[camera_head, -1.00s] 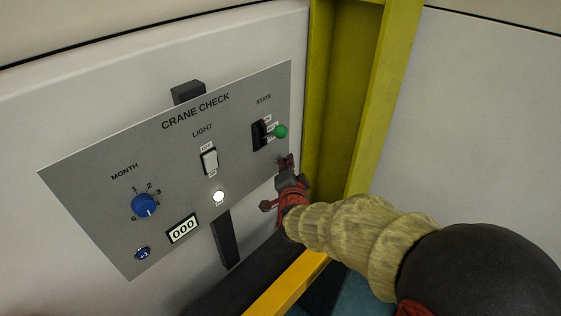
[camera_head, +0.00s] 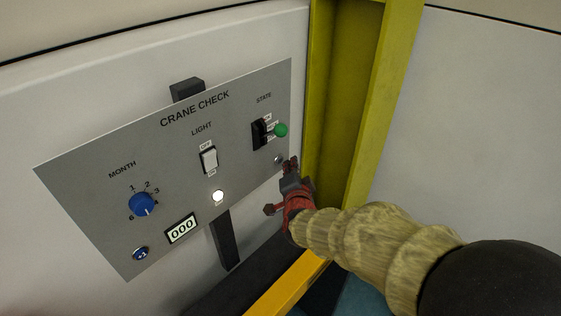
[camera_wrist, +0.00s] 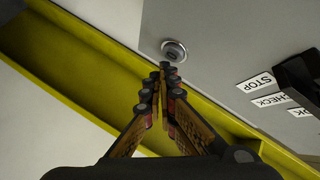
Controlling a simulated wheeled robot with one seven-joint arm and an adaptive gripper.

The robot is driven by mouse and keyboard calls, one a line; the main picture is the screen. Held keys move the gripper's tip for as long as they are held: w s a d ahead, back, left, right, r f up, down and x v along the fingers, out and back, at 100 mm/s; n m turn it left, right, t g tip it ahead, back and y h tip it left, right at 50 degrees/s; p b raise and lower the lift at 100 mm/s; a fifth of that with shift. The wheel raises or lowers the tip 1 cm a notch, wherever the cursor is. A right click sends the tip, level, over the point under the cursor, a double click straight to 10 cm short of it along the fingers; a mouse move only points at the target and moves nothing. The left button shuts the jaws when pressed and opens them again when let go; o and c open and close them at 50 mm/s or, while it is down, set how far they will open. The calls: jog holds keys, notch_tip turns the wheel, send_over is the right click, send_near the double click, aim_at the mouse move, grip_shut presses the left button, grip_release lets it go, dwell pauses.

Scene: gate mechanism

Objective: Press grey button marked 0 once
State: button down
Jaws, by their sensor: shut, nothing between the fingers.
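The round grey button (camera_head: 278,160) sits at the right edge of the panel, below the STATE switch. It shows larger at the top centre of the wrist view (camera_wrist: 174,50), with a dark mark on its face too small to read. My gripper (camera_head: 291,166) is just right of the button in the head view. In the wrist view my fingertips (camera_wrist: 164,72) are together and empty, just below the button in the picture. A small gap seems to lie between tips and button.
A yellow post (camera_head: 375,100) stands close right.

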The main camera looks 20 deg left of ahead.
jog(key=d+b, duration=0.1)
jog(key=s+d, duration=0.1)
jog(key=d, duration=0.1)
jog(key=s+d+b, duration=0.1)
jog(key=shift+d+b, duration=0.3)
jog(key=shift+d, duration=0.05)
dwell(0.8)
